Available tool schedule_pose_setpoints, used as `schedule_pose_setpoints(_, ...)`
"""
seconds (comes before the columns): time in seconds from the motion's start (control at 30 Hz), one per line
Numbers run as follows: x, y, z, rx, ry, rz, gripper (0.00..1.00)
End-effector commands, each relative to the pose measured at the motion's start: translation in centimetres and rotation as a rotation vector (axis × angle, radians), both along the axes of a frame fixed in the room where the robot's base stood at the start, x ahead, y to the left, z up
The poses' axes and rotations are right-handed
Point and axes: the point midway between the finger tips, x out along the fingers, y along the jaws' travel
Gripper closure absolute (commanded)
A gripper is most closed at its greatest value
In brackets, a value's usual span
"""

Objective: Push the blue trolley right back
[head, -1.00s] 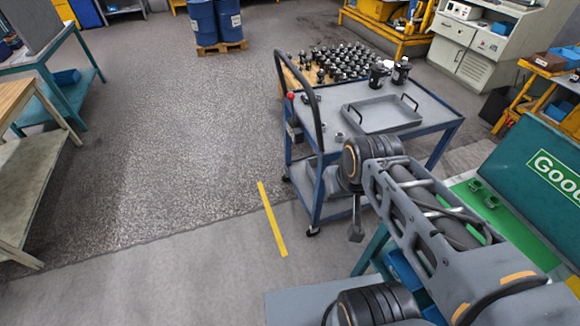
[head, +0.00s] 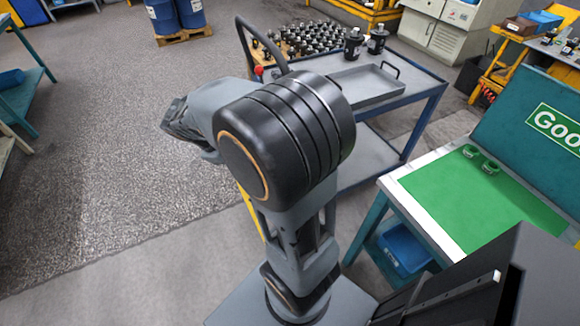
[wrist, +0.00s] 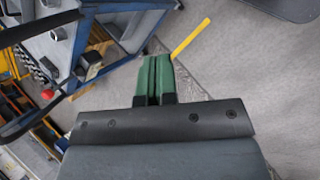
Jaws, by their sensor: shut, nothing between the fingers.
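The blue trolley (head: 428,88) stands ahead in the head view, with a blue frame, grey top and dark curved handle (head: 243,50) at its left end. My arm hides much of its near left side. In the wrist view the trolley (wrist: 122,28) is at the upper left, with its dark handle (wrist: 38,32) at the left edge. My gripper (wrist: 155,60) has green fingers, closed together and empty, over the floor near the trolley's frame. I cannot tell whether they touch it. My gripper's fingers do not show in the head view.
A grey tray (head: 372,84) and black parts (head: 354,42) sit on the trolley. A green-topped bench (head: 455,205) stands at the right. Blue drums (head: 176,14) stand at the back left. A yellow floor strip (wrist: 190,40) lies beside my fingers. The left floor is open.

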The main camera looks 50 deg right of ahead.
Motion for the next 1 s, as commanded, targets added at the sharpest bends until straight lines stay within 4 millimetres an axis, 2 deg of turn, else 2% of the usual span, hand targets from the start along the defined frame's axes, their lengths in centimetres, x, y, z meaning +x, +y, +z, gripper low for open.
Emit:
schedule_pose_setpoints(0.03,1.2,-1.9,-5.0,-0.069,0.121,0.041,1.0)
schedule_pose_setpoints(0.1,2.7,-4.3,-8.3,-0.166,0.273,0.105,1.0)
schedule_pose_setpoints(0.3,6.3,-10.0,-17.0,-0.391,0.649,0.242,1.0)
schedule_pose_setpoints(0.5,8.7,-13.2,-23.2,-0.534,0.894,0.327,1.0)
schedule_pose_setpoints(0.6,9.4,-14.0,-25.0,-0.576,0.965,0.352,1.0)
schedule_pose_setpoints(0.7,9.7,-14.6,-26.0,-0.602,1.003,0.365,1.0)
schedule_pose_setpoints(0.87,9.3,-16.1,-26.4,-0.614,1.025,0.37,1.0)
schedule_pose_setpoints(1.0,8.3,-18.4,-26.4,-0.612,1.025,0.368,1.0)
